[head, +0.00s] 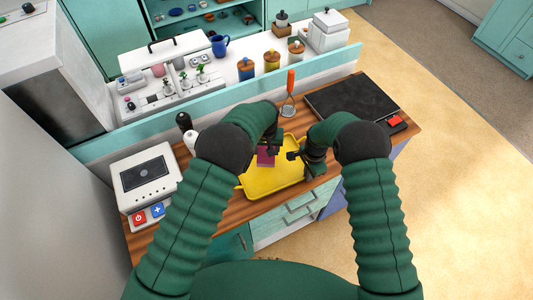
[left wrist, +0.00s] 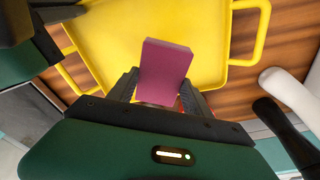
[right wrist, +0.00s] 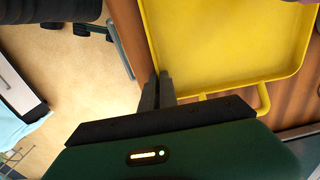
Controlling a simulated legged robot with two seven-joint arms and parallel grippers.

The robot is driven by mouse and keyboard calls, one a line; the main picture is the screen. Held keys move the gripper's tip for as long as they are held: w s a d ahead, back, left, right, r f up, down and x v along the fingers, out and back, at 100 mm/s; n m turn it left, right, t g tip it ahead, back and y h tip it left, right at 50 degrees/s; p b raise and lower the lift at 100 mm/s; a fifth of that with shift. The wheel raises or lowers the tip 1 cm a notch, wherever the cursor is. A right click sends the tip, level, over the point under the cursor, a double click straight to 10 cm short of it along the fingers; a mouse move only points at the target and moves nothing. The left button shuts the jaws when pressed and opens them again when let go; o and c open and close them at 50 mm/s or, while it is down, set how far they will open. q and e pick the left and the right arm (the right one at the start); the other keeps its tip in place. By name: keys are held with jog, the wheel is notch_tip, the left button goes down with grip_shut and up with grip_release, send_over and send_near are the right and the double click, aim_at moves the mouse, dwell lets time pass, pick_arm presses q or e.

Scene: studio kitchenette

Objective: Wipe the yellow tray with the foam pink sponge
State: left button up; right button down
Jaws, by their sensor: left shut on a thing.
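The yellow tray (head: 272,182) lies on the wooden counter in front of me. My left gripper (head: 270,148) is shut on the pink sponge (head: 265,159), over the far left part of the tray. In the left wrist view the sponge (left wrist: 164,72) stands up between the two fingers, with the tray (left wrist: 112,45) behind it. I cannot tell whether the sponge touches the tray. My right gripper (head: 292,156) is at the tray's right side. In the right wrist view its fingers (right wrist: 158,88) are together, empty, by the tray's edge (right wrist: 152,40) near a handle.
A white appliance (head: 148,178) stands left of the tray, with a black bottle (head: 184,121) and a white bottle (head: 191,140) behind. A dark cooktop (head: 350,98) is at the right. An orange-handled utensil (head: 290,85) is behind the tray. A raised ledge borders the counter's back.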

pick_arm(q)
jog(key=shift+r, duration=0.55)
pick_arm(e)
jog(key=c, duration=1.6)
grip_release()
jog(key=shift+o, duration=0.2)
